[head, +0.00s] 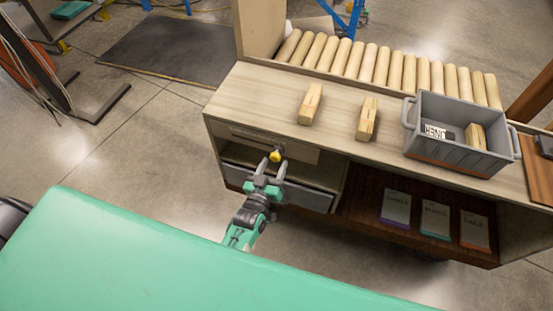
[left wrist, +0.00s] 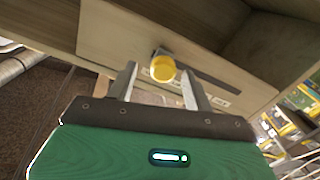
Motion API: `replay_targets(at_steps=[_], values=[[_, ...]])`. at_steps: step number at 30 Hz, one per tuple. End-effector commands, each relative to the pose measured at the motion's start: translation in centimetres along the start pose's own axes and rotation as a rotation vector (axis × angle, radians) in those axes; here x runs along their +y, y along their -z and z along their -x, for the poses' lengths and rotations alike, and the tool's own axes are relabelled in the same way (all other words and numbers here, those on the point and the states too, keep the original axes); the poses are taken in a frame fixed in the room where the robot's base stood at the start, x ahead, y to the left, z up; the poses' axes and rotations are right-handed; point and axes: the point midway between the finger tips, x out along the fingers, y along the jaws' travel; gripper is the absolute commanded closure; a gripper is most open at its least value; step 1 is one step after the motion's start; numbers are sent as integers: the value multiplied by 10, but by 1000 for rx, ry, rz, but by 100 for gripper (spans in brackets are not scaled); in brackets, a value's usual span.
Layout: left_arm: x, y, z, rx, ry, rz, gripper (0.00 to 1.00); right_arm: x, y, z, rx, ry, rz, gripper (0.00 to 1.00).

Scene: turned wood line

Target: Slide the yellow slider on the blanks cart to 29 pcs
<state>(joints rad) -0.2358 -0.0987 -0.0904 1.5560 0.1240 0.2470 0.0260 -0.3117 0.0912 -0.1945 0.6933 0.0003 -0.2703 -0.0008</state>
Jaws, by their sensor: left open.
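The yellow slider (head: 275,156) is a round knob on the front panel of the wooden blanks cart (head: 238,99). In the left wrist view the slider (left wrist: 163,68) sits on a dark slot that runs to the right of it. My left gripper (head: 269,170) is open just in front of the slider. In the left wrist view its two fingertips (left wrist: 161,72) stand on either side of the knob; I cannot tell whether they touch it. A pale label lies below the slot, and its markings are too small to read. My right gripper is out of view.
Two wooden blanks (head: 310,104) (head: 367,118) and a grey bin (head: 455,155) stand on the cart top. A grey drawer (head: 306,196) is below the slider panel. Several coloured cards lie on the lower shelf. A green surface (head: 150,260) fills the foreground.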

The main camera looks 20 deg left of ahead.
Motion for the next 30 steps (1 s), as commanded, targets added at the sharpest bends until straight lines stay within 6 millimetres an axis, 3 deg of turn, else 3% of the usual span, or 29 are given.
replay_targets(at_steps=[9,15,30], values=[[1,-2,64,-3,-1,0,48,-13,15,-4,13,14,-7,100],[1,-2,89,-2,-1,1,48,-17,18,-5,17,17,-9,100],[2,0,99,0,-2,1,48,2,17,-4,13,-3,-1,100]])
